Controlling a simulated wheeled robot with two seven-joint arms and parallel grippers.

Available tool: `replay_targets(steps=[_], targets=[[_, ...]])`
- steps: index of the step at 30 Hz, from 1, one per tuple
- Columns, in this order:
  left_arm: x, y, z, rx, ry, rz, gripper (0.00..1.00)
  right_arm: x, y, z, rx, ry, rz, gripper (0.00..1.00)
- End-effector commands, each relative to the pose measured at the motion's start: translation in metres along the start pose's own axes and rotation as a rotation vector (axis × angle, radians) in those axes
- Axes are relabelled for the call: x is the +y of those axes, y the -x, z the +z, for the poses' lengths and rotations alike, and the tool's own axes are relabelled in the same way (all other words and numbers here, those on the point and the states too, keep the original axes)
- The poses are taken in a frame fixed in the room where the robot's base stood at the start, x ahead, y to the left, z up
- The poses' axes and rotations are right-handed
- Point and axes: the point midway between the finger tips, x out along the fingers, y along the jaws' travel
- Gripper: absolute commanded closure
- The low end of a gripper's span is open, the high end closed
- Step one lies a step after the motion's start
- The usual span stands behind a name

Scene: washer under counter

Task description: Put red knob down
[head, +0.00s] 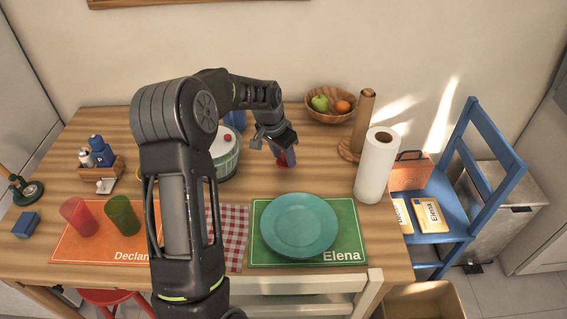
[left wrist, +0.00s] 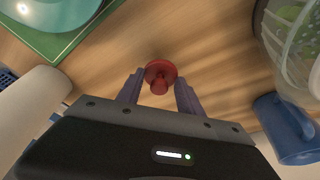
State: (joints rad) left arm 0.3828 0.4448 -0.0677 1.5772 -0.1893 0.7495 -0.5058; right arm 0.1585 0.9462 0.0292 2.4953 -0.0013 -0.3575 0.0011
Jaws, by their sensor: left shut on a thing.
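The red knob (head: 283,164) is a small red piece with a round flange and a stem. In the left wrist view the knob (left wrist: 160,76) sits between the fingertips, over the bare wood. My left gripper (head: 287,155) is shut on it, low over the table (head: 325,178) behind the teal plate. The fingers also show in the left wrist view (left wrist: 159,88). I cannot tell whether the knob touches the wood. My right gripper is not in view.
A salad spinner (head: 225,165) with a red button stands left of the gripper, partly behind my arm. A blue mug (left wrist: 287,128) is near it. The teal plate (head: 298,225) lies in front on a green placemat (head: 344,250). A paper towel roll (head: 377,165) and fruit bowl (head: 330,115) stand right and behind.

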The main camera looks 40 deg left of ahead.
Motion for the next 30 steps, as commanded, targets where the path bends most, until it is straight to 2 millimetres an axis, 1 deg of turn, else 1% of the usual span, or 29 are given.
replay_targets(steps=[4, 7, 16, 17, 25, 30], targets=[[0.001, -0.02, 0.007, -0.005, 0.0, 0.003, 1.0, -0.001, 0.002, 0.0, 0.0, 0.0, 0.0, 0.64], [0.001, -0.03, 0.009, -0.003, 0.0, 0.002, 1.0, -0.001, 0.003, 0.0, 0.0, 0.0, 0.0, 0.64], [0.001, -0.032, 0.01, -0.002, 0.0, 0.001, 1.0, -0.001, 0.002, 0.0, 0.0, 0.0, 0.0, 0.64], [0.001, -0.032, 0.01, -0.002, 0.0, 0.001, 0.55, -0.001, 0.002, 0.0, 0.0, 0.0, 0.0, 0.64], [0.0, -0.032, 0.009, -0.002, 0.0, 0.001, 0.33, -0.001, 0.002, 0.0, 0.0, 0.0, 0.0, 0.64], [0.0, -0.032, 0.009, -0.002, 0.0, 0.001, 0.32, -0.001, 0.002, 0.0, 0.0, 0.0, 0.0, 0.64]])
